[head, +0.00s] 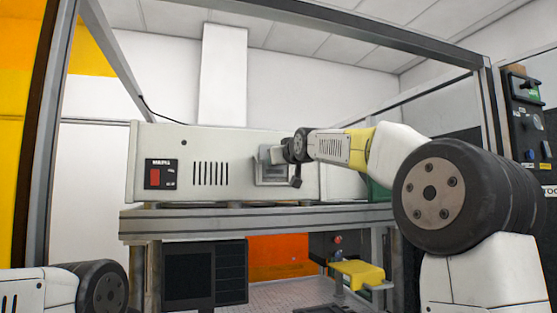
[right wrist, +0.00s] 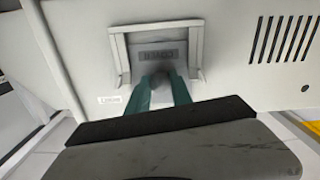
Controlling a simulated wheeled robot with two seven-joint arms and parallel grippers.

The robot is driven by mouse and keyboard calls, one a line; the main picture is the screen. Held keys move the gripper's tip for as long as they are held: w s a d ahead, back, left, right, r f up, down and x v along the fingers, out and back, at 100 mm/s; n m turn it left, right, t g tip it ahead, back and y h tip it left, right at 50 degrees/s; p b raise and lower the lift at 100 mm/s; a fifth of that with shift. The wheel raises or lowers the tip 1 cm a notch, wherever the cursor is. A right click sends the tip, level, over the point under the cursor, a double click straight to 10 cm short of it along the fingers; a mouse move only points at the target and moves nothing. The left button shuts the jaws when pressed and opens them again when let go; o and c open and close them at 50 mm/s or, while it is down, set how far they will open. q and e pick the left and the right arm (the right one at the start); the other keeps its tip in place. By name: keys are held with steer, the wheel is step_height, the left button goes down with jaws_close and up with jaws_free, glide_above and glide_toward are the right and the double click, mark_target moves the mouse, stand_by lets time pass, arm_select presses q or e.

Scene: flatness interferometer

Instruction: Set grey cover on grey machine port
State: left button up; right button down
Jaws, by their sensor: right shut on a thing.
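The grey machine (head: 225,145) stands on a metal bench, with a red switch and vent slots on its front. Its port (head: 273,180) is a raised grey frame right of the vents. In the right wrist view, where the machine appears upside down, the port's frame (right wrist: 122,55) has side rails and a cross bar. The grey cover (right wrist: 180,52) lies between those rails, its label inverted; whether it touches the port's back cannot be told. My right gripper (right wrist: 160,85) is shut, its green fingers on the cover's dark knob. In the head view it is at the port. My left gripper is out of view.
The bench's front edge (head: 270,217) runs below the machine. A metal frame (head: 300,20) surrounds the bench. A dark cabinet (head: 200,275) and a yellow bracket (head: 358,274) sit underneath. A control panel (head: 526,115) is at right. The machine's front left of the port is clear.

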steer(key=shift+f, duration=0.75)
steer(key=c, duration=1.1)
jaws_free()
